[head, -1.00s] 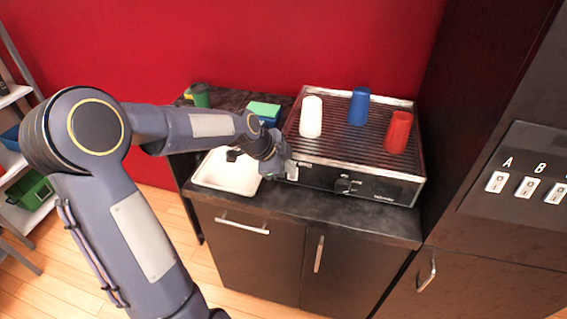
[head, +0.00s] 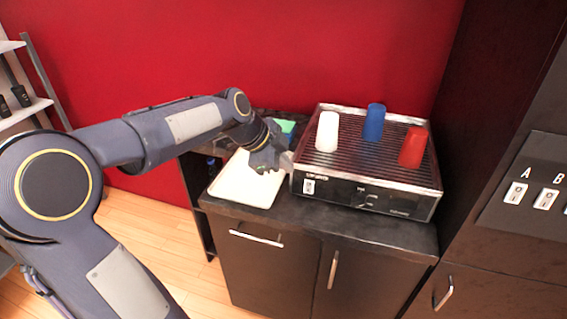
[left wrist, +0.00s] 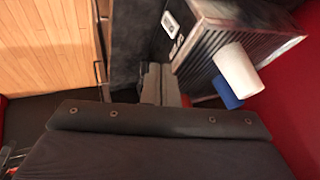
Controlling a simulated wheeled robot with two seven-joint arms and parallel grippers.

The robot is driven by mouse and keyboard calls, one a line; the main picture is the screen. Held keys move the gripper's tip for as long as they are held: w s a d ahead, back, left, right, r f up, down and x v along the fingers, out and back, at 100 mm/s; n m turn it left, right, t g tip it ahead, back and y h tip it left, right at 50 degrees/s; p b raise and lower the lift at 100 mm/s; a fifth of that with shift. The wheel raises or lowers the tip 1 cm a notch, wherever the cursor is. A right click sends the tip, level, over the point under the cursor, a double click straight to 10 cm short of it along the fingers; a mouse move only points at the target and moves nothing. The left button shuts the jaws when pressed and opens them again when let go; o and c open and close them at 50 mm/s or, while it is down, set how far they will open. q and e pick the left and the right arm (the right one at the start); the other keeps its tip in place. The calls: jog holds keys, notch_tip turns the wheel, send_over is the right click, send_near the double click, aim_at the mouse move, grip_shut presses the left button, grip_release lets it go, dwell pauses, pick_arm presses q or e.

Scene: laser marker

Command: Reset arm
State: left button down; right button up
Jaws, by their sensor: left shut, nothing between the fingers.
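My left gripper (head: 287,162) hangs over the counter, between the white tray and the left side of the ribbed-top machine (head: 365,193). It is shut and empty; its narrow fingers also show in the left wrist view (left wrist: 160,85), close to the machine's side. I cannot tell whether they touch it. On the machine stand a white cup (head: 327,132), a blue cup (head: 374,122) and a red cup (head: 413,147), upside down. The white and blue cups also show in the left wrist view. My right gripper is not in view.
The white tray (head: 240,188) lies on the dark counter, below my left forearm. A green-topped thing (head: 287,127) is partly hidden behind my wrist. A dark panel with lettered switches (head: 545,198) is at the right. Open floor lies at left.

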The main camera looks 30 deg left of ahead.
pick_arm(q)
jog(key=shift+s+a+r, duration=0.1)
jog(key=shift+s+r, duration=0.05)
jog(key=shift+r, duration=0.15)
jog(key=s+d+f+n, duration=0.2)
jog(key=s+n, duration=0.3)
jog(key=s, duration=0.3)
jog(key=s+d+f+n, duration=0.2)
jog(key=s+d+n, duration=0.2)
jog(key=s, duration=0.4)
jog(key=s+d+f+n, duration=0.3)
jog(key=s+n, duration=0.3)
jog(key=s, duration=0.2)
jog(key=shift+d+n+g, duration=0.2)
jog(key=shift+n+g, duration=0.1)
dwell(0.3)
